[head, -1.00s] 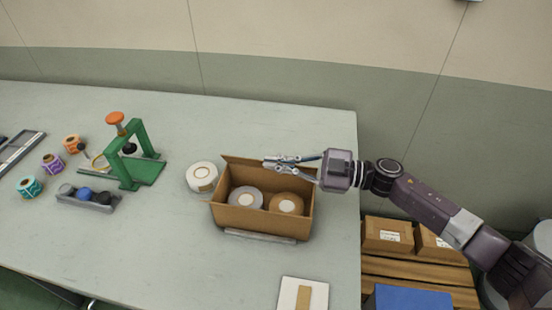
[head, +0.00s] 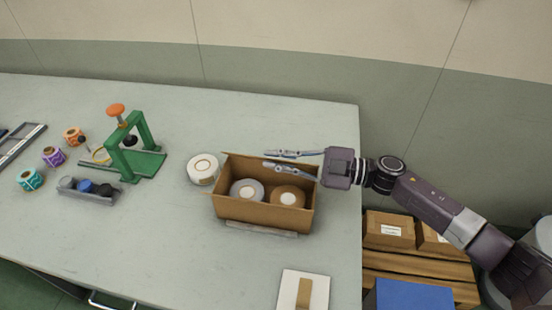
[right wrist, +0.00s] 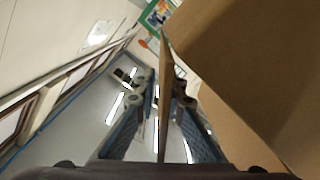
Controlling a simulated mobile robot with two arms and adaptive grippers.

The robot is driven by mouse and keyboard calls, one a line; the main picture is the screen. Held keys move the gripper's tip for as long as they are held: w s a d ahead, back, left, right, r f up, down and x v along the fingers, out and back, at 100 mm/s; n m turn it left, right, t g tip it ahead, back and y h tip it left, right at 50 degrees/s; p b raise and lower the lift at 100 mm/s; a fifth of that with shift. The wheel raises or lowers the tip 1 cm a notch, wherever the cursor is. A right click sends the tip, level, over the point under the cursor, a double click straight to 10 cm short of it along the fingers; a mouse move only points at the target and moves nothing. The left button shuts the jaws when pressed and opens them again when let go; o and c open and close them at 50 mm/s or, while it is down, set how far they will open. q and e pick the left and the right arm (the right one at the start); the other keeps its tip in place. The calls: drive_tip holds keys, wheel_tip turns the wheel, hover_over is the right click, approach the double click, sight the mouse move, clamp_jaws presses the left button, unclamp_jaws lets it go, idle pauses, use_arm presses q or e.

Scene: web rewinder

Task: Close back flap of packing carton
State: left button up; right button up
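The open packing carton (head: 262,214) stands near the right end of the table, holding a grey-rimmed roll (head: 246,190) and a brown roll (head: 287,197). Its back flap (head: 240,163) stands up along the far edge. My right gripper (head: 267,159) reaches in from the right at this flap, fingers spread, one on the far side and one on the carton side. In the right wrist view the flap (right wrist: 166,95) shows edge-on between the two open fingers (right wrist: 160,100). Whether either finger touches it is not clear. My left gripper is not in view.
A white roll (head: 203,168) stands close to the carton's left. A grey strip (head: 260,229) lies along its front. A green press (head: 136,150), a grey tray (head: 88,190) and small coloured rolls are farther left. A white board (head: 302,292) lies at the front. The table behind is clear.

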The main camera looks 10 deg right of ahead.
drive_tip(key=shift+o, duration=0.7)
drive_tip(key=shift+d, duration=0.25)
drive_tip(key=v, duration=1.1)
drive_tip(key=shift+d, duration=0.25)
drive_tip(key=shift+s, duration=0.15)
